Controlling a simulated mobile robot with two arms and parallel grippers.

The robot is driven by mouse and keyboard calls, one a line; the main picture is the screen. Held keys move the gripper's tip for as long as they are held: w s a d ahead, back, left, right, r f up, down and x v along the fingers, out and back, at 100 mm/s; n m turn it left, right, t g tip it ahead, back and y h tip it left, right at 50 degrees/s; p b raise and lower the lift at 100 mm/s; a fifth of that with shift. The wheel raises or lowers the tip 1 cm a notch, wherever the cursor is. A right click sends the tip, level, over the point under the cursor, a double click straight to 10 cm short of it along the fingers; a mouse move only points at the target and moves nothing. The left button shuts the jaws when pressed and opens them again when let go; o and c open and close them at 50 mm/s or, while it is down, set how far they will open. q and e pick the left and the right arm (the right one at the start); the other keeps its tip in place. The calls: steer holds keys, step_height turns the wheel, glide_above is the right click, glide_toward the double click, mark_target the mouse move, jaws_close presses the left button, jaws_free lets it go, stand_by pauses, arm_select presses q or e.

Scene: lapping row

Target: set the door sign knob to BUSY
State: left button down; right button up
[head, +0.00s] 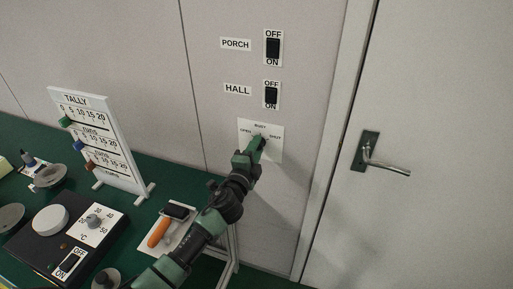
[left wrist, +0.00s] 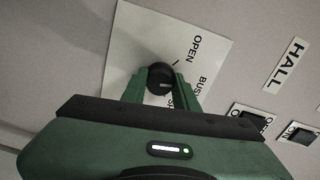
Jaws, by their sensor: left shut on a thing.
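My left gripper (head: 261,142) reaches the plate and is shut on the knob; the left wrist view shows a green finger on each side (left wrist: 161,88). A dark tick lies on the plate beside the knob toward OPEN. I cannot tell which word the knob points to. My right gripper is out of view.
Above the sign are the HALL switch (head: 271,94) and PORCH switch (head: 273,47). A door with a lever handle (head: 385,168) is at right.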

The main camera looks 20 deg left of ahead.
arm_select(q)
steer(key=shift+m, duration=1)
steer(key=shift+f, duration=0.1)
steer(key=c, duration=1.1)
jaws_free()
steer(key=s, duration=0.8)
steer(key=shift+a, duration=0.1)
